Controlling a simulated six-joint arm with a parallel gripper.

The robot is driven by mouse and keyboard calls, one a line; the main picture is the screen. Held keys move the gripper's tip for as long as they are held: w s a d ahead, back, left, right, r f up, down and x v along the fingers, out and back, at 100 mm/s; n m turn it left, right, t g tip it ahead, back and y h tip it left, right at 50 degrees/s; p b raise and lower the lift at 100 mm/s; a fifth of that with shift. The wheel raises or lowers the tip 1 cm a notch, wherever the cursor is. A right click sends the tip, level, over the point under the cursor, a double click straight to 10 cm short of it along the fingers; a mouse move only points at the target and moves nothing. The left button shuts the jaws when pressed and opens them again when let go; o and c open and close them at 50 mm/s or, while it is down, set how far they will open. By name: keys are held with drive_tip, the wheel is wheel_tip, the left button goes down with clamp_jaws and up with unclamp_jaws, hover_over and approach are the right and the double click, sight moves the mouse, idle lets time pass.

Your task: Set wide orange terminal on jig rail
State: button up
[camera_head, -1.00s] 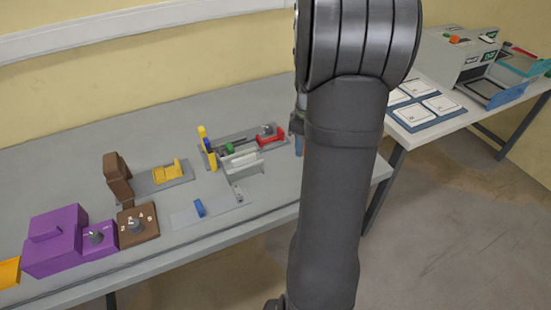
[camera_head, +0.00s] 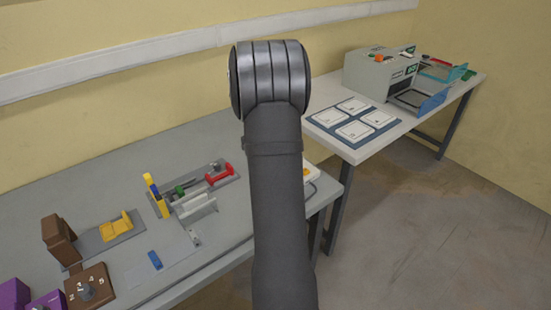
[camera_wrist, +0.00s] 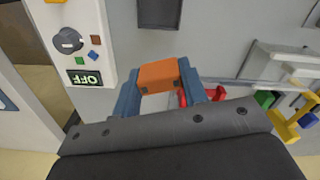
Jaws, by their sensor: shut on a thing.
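My gripper (camera_wrist: 160,88) shows in the wrist view with its blue fingers shut on an orange block, the wide orange terminal (camera_wrist: 158,76). In the head view my own arm hides the gripper and the terminal. The likely jig rail (camera_head: 195,206), a pale grey bar on a stand, sits on the grey table among coloured parts. In the wrist view, pale bars (camera_wrist: 270,60) and coloured parts lie to the right of the held terminal, apart from it.
A white panel with a grey knob (camera_wrist: 67,41) and an OFF display (camera_wrist: 85,77) is left of my gripper. A yellow part (camera_head: 116,224), a brown block (camera_head: 60,240) and a brown dial box (camera_head: 88,287) stand on the table. A second table holds white cards (camera_head: 355,118) and a machine (camera_head: 380,72).

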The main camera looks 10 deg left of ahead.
drive_tip(key=s+a+f+n, duration=0.1)
drive_tip(key=s+a+n, duration=0.1)
drive_tip(key=a+n, duration=0.6)
drive_tip(key=n, duration=0.6)
hover_over(194, 191)
drive_tip(key=shift+f, duration=0.9)
drive_tip(key=shift+a+f, duration=0.1)
drive_tip(key=shift+f, duration=2.7)
